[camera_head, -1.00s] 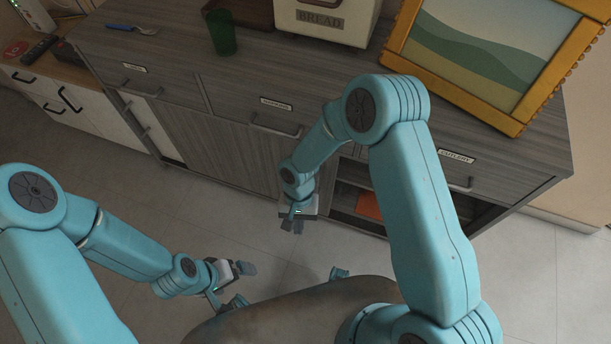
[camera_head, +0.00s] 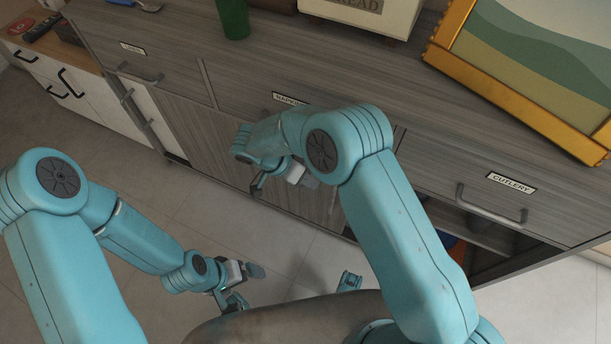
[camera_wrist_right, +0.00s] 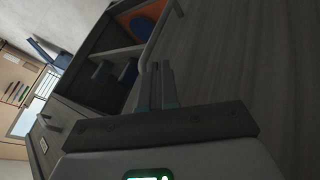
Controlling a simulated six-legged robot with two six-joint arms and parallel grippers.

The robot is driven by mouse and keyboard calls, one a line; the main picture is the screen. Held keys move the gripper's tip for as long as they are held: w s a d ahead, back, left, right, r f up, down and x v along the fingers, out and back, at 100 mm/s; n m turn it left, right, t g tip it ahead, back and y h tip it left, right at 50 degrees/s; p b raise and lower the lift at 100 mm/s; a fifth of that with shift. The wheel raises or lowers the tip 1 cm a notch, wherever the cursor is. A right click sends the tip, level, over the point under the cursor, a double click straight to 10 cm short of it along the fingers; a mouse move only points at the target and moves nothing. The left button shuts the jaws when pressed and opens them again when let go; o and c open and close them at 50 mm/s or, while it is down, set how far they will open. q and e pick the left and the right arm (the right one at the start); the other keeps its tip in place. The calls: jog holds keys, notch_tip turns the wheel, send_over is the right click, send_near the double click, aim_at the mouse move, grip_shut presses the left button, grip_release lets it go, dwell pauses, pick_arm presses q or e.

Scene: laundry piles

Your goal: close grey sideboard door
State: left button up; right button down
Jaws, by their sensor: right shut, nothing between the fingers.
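The grey sideboard (camera_head: 440,120) has a wood-grain door panel (camera_head: 215,140) at its lower front, left of an open compartment (camera_head: 492,262). In the right wrist view the door panel (camera_wrist_right: 240,60) fills the right side, with a metal handle (camera_wrist_right: 155,40) near its edge beside the opening.
On the sideboard top are a green cup (camera_head: 232,18), a bread box (camera_head: 365,14) and a yellow-framed picture (camera_head: 520,70). A closed cutlery drawer (camera_head: 490,190) is above the opening. Orange (camera_wrist_right: 143,24) and blue things show inside. The floor (camera_head: 60,240) at left is clear.

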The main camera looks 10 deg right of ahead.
jog(key=x, duration=0.5)
jog(key=shift+s+d+f+b, duration=0.1)
jog(key=shift+d+f+b, duration=0.1)
jog(key=shift+f+b, duration=0.15)
jog(key=shift+d, duration=0.1)
